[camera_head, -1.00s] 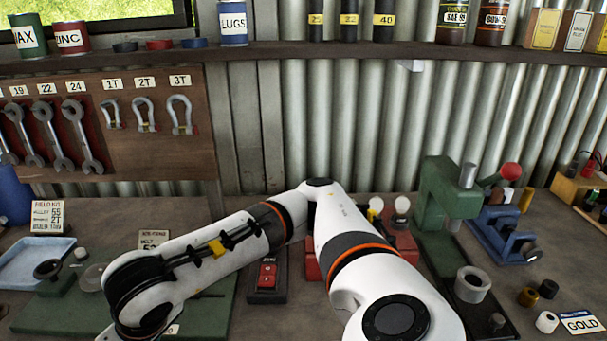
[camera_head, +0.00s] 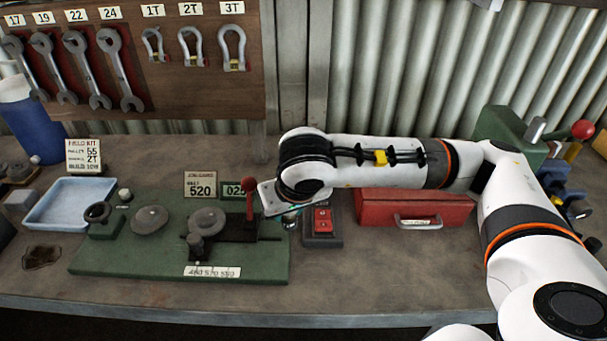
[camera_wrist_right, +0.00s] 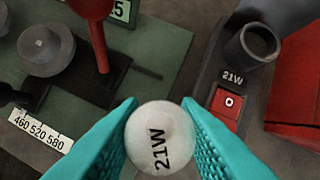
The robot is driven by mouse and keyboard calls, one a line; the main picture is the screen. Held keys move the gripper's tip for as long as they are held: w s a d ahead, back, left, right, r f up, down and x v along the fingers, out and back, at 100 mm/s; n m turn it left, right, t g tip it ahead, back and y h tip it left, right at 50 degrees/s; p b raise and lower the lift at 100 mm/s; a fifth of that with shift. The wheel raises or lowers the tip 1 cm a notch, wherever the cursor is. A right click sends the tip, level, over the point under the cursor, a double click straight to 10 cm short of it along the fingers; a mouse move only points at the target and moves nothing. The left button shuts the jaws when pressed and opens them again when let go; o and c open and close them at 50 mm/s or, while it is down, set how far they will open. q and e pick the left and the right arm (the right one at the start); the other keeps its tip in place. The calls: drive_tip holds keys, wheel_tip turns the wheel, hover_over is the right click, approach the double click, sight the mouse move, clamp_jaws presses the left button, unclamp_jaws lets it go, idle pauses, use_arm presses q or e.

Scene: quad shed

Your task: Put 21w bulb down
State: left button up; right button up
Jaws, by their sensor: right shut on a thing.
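The 21W bulb (camera_wrist_right: 160,140) is a white round bulb with black lettering, held between the teal fingers of my right gripper (camera_wrist_right: 160,103). In the head view the right gripper (camera_head: 290,214) is mostly hidden under my wrist, between the green board and the switch box. A dark round socket (camera_wrist_right: 252,55) marked 21W stands on the dark switch box (camera_head: 322,226), up and right of the bulb in the wrist view. The bulb is apart from it. The box carries a red switch (camera_wrist_right: 225,106). In the head view my arm hides the socket. My left gripper is out of view.
A green board (camera_head: 130,255) with a red-knobbed lever (camera_head: 250,188) lies left of the switch box. A red toolbox (camera_head: 370,208) is close on the right. A blue tray (camera_head: 68,215) is far left. The bench front is clear.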

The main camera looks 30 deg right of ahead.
drive_tip(key=w+d+r+m+g+h+p, duration=0.1)
drive_tip(key=w+d+r+m+p, duration=0.25)
drive_tip(key=d+r, duration=0.2)
drive_tip(key=w+d+r+m+h+p, duration=0.1)
drive_tip(key=w+d+r+m+p, duration=0.25)
drive_tip(key=d, duration=0.35)
drive_tip(key=shift+n, duration=0.3)
wheel_tip(320, 180, down, 4)
drive_tip(key=shift+f+p, duration=0.25)
drive_tip(key=shift+p, duration=0.6)
wheel_tip(320, 180, down, 4)
drive_tip(key=shift+a+f+p, duration=0.1)
drive_tip(key=shift+p, duration=0.5)
drive_tip(key=shift+f, duration=0.3)
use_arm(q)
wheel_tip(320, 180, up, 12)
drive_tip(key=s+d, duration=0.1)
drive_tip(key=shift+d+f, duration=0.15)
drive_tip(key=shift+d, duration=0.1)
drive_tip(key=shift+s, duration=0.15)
use_arm(e)
drive_tip(key=shift+f, duration=0.15)
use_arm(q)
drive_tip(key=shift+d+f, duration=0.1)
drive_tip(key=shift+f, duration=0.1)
use_arm(e)
drive_tip(key=o, duration=1)
